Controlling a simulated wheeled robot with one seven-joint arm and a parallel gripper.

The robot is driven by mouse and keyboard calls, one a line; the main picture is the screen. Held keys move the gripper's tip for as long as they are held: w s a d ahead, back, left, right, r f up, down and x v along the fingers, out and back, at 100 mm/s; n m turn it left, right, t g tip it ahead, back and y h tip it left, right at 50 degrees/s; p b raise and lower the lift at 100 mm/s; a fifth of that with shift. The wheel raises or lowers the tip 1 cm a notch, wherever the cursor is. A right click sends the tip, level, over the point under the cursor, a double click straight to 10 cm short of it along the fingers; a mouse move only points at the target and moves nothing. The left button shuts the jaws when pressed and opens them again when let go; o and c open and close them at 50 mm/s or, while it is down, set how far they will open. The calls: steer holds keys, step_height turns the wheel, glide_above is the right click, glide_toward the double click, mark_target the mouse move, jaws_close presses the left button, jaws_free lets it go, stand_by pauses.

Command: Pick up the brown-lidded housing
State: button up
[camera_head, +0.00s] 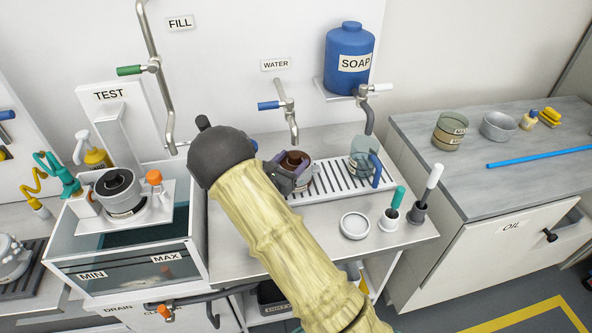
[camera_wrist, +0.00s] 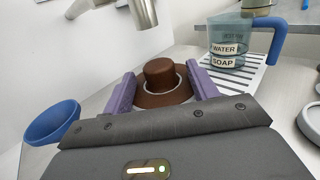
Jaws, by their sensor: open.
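The brown-lidded housing (camera_head: 294,162) stands at the left end of the slatted drain tray, under the water tap. In the wrist view its brown lid with a raised round knob (camera_wrist: 161,82) sits between the purple fingers. My gripper (camera_head: 287,180) is open, with one finger on each side of the housing. In the wrist view the gripper (camera_wrist: 157,92) shows a small gap at the knob; whether the fingers touch the housing lower down cannot be told. The housing's lower body is mostly hidden by my gripper and arm.
A clear jug with a blue handle (camera_head: 364,158) stands on the drain tray (camera_head: 335,184) to the right; its labels read WATER and SOAP in the wrist view. A tap spout (camera_wrist: 143,14) hangs close above. A blue bowl-shaped thing (camera_wrist: 52,122) is at left. A white dish (camera_head: 355,226) lies in front.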

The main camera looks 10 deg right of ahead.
steer(key=shift+x, duration=1.15)
jaws_close()
